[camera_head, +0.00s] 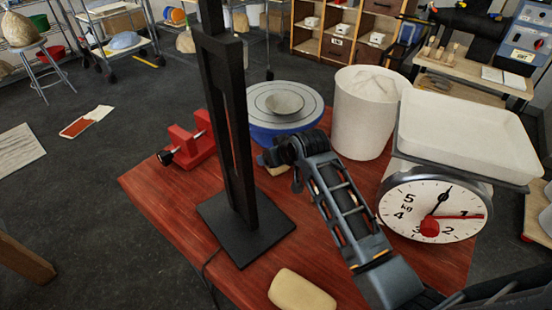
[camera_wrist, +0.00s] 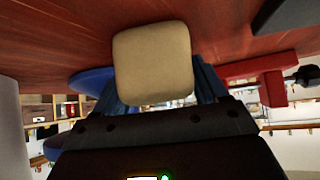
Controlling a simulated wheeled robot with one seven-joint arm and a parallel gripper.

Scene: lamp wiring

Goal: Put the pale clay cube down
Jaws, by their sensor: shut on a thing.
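The pale clay cube (camera_wrist: 153,62) is beige with rounded edges and fills the middle of the wrist view. My gripper (camera_head: 271,158) is shut on it, with a blue finger at each side of the cube. In the head view, only a small tan piece of the cube (camera_head: 276,170) shows below my gripper, in front of the blue potter's wheel (camera_head: 286,104). The rest is hidden by my gripper. Whether the cube touches the red table (camera_head: 333,270) cannot be told.
A black post on a square base (camera_head: 246,230) stands left of my arm. A red vise (camera_head: 190,144) is behind it. A white bin (camera_head: 365,115) and a dial scale (camera_head: 436,207) stand right. A beige clay lump (camera_head: 301,291) lies at the front. Bare table lies between post and arm.

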